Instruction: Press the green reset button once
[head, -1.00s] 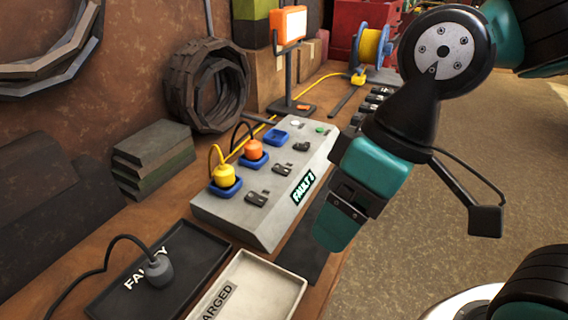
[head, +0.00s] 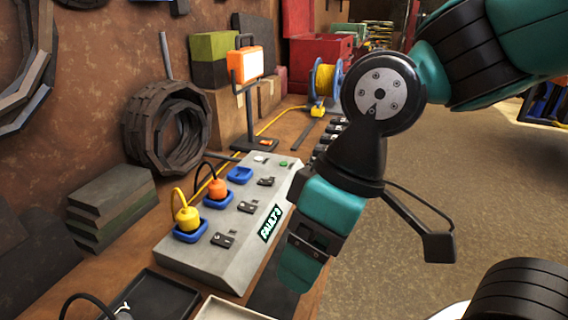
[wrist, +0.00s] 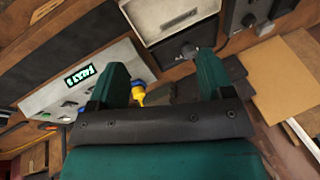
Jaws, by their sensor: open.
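The green reset button (head: 284,163) is a small green disc at the far end of a grey sloped console (head: 205,262). A small green spot, perhaps the button, shows at the console's left end in the wrist view (wrist: 46,115). A lit display (head: 271,222) on the console's front face reads FAULT with a character I cannot read surely. My gripper (head: 302,262) hangs in front of the console's right side, nearer than the button and apart from it. In the wrist view its two teal fingers (wrist: 160,75) are spread with nothing held between them.
A yellow plug (head: 187,218) and an orange plug (head: 217,189) stand in blue sockets on the console, with cords rising. A blue socket (head: 240,175) is empty. A work lamp (head: 246,65) stands behind. A dark tray (head: 165,298) lies at the near end.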

